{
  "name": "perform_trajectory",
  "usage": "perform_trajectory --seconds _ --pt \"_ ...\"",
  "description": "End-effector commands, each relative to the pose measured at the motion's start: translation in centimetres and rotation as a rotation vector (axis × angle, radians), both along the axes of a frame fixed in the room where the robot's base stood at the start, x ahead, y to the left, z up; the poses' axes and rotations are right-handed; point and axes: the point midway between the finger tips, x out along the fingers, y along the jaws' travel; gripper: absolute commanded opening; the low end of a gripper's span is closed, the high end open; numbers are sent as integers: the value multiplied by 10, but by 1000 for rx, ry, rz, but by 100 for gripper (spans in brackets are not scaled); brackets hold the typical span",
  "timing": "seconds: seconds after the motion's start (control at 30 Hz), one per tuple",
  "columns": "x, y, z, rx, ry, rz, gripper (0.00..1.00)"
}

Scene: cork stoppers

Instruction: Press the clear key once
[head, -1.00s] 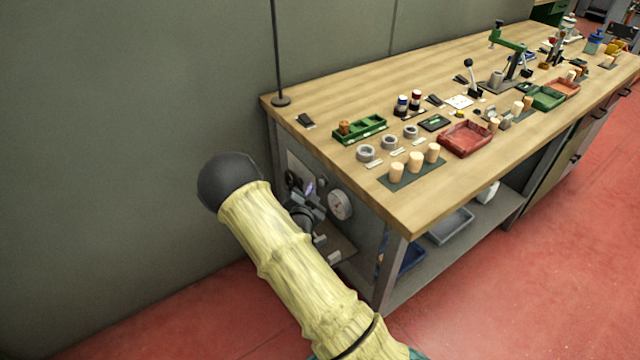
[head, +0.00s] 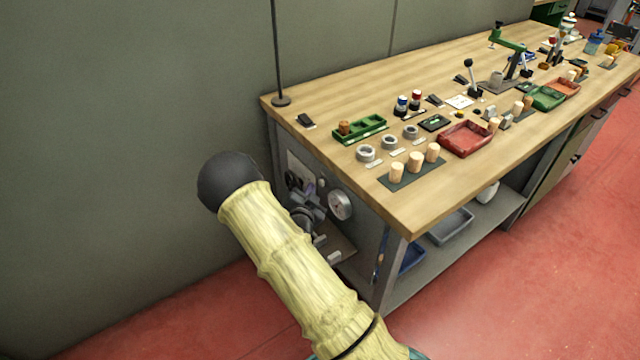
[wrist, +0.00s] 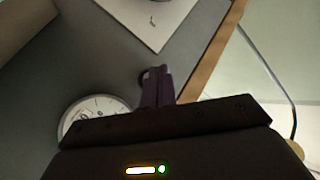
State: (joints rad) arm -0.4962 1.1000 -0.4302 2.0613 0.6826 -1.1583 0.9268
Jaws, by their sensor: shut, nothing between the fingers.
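I cannot make out a key marked clear in either view. A panel with controls is on the end side of the workbench, with a pale plate (wrist: 150,18), a round white dial gauge (head: 340,205) and a dark knob (head: 293,180). The gauge also shows in the wrist view (wrist: 92,112), left of my fingers. My gripper (wrist: 157,72) is shut and empty, its fingers pointing at the panel. A dark round part (wrist: 144,79) shows partly behind the fingertips; I cannot tell whether they touch it. In the head view my gripper is small and partly hidden by my arm.
The wooden workbench top (head: 320,185) holds a green tray (head: 360,129), a red tray (head: 466,139), grey rings and several corks. The grey wall (head: 120,150) is close on the left. The red floor in front of the bench is clear.

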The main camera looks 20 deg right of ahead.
Motion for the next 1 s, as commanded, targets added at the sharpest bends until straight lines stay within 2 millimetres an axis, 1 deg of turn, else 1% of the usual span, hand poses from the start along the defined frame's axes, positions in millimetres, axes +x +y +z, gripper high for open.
perform_trajectory --seconds 0.3,1.0 --pt "3 -8 0 1 0 0 0" --pt "4 -11 0 0 -1 -1 0"
